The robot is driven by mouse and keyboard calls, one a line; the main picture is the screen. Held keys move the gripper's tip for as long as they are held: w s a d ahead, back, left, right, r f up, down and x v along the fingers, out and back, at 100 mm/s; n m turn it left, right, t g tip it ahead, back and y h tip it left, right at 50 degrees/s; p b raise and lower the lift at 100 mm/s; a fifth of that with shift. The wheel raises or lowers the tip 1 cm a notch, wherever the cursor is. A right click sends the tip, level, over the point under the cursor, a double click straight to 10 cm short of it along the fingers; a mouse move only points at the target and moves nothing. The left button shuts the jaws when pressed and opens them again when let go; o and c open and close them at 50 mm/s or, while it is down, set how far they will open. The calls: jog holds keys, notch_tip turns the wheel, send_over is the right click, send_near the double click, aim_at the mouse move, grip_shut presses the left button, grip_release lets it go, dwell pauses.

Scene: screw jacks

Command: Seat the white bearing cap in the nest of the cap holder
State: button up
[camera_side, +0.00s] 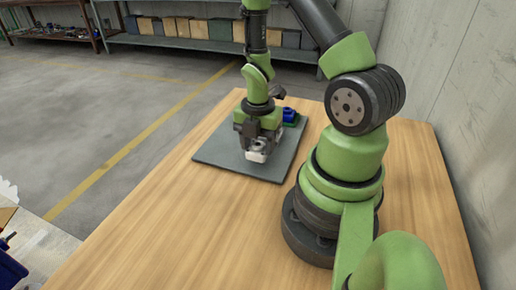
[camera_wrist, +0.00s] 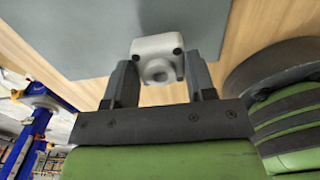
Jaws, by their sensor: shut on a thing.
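The white bearing cap (camera_wrist: 150,47) is a squarish block with a round boss and dark holes at its corners. My gripper (camera_wrist: 160,75) is shut on it, one finger on each side, in the wrist view. In the side view my gripper (camera_side: 259,143) points down over the grey mat, with the white cap (camera_side: 257,156) at its fingertips. I cannot tell whether the cap touches the mat. A blue part (camera_side: 289,114) with green beside it stands at the mat's far right corner, partly behind my arm. I cannot make out which part is the cap holder or see its nest.
The grey mat (camera_side: 218,155) lies on a wooden table (camera_side: 160,225); its left and front parts are bare. The table front is clear. A concrete wall (camera_side: 455,110) stands close on the right. Shelves with bins (camera_side: 190,27) stand far behind.

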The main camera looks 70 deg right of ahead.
aim_at(258, 147)
notch_tip(258, 147, up, 7)
jog(key=shift+f, duration=0.1)
jog(key=shift+d+r, duration=0.15)
jog(key=shift+r, duration=0.25)
jog(key=d, duration=0.9)
jog(key=f, duration=0.2)
jog(key=d+f, duration=0.1)
jog(key=f, duration=0.1)
jog(key=shift+w+d+f, duration=0.1)
jog(key=shift+w+f, duration=0.05)
jog(key=shift+w, duration=0.05)
jog(key=shift+f, duration=2.45)
jog(key=o, duration=1.2)
jog(key=shift+f, duration=0.1)
jog(key=shift+c, duration=0.2)
